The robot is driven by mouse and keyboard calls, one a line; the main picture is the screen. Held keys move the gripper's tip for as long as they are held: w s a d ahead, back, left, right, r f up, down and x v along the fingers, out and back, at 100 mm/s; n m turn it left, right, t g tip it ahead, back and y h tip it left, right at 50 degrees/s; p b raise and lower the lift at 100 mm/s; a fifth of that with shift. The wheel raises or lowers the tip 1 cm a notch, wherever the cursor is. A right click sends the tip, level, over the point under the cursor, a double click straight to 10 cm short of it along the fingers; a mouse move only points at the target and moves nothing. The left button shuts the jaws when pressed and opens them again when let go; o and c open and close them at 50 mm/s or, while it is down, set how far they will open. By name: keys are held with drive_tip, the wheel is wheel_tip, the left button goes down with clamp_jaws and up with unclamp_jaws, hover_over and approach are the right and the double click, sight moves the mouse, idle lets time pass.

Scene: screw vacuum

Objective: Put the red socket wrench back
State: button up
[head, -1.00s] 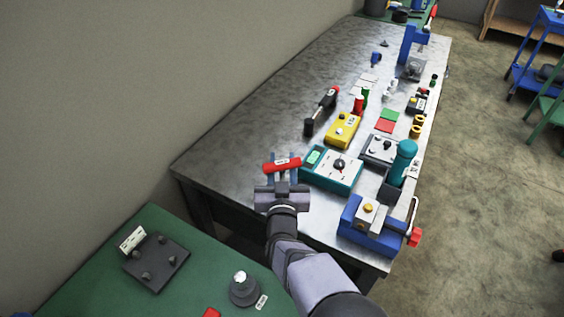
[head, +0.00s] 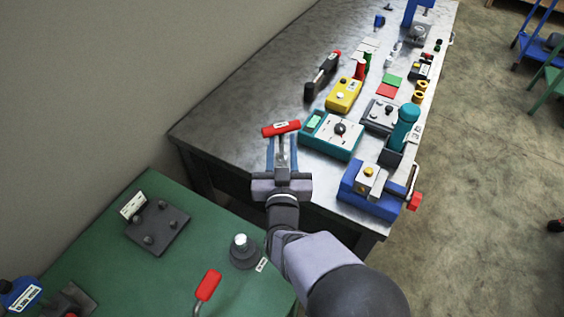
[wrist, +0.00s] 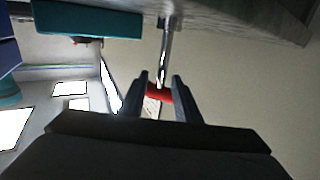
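The red socket wrench (head: 281,128) has a red crossbar handle with a white label. It is by the near left edge of the metal bench, left of the teal box. Its bright metal shaft shows below the handle, and in the wrist view (wrist: 165,50) it runs toward the bench. In the wrist view a red part shows between the fingertips. What supports the wrench is hidden, and contact with the fingers is not clear.
The teal box (head: 333,135) stands close right of the wrench, with a blue vise (head: 372,190) farther right. A red-handled bent tool (head: 208,284) lies on the green table (head: 110,235). The bench's left part is bare.

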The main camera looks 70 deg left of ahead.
drive_tip(key=shift+b+v, duration=0.4)
drive_tip(key=shift+v, duration=2.25)
